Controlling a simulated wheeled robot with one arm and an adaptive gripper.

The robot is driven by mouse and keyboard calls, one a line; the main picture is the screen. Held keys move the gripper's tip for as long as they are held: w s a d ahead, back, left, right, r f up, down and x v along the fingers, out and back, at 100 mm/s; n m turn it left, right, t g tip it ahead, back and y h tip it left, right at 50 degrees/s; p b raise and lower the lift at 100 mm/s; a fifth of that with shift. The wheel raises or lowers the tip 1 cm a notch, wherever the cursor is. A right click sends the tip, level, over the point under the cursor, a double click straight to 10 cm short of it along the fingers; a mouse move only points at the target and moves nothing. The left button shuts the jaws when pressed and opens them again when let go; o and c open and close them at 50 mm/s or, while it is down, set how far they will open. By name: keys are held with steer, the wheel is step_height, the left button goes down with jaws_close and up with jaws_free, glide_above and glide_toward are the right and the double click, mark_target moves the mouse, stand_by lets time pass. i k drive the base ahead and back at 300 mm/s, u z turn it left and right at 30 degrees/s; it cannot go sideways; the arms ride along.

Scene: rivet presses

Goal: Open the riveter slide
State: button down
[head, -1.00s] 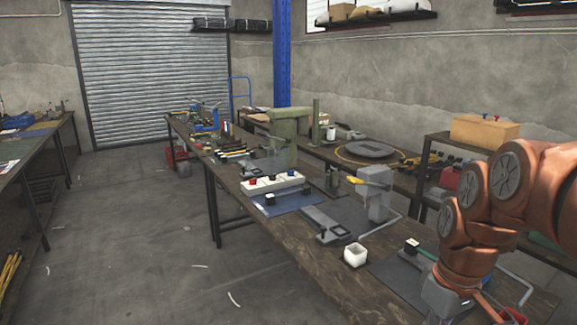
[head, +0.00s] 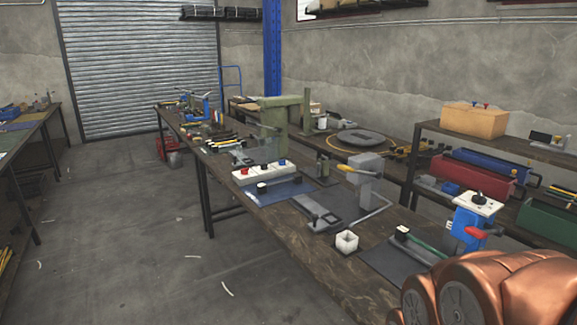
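A grey riveter (head: 365,180) with a yellow-tipped lever stands on the long wooden bench, right of the picture's centre. A flat grey slide (head: 316,211) with a dark handle-like part at its near end lies low at its front left. I cannot tell from here how far the slide is in or out. A taller green press (head: 274,128) stands farther back on the same bench. My copper arm fills the bottom right corner. My gripper is out of the picture.
A white open box (head: 346,242) sits near the bench's front edge. A white block with coloured buttons (head: 263,173) lies left of the slide. A blue box with a red handle (head: 474,218) stands at the right. The floor (head: 130,240) left of the bench is mostly clear.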

mark_target(424, 255)
steer(key=z, duration=0.85)
steer(key=k, duration=0.35)
steer(key=u, duration=0.8)
steer(key=i, duration=0.9)
steer(key=z, duration=0.45)
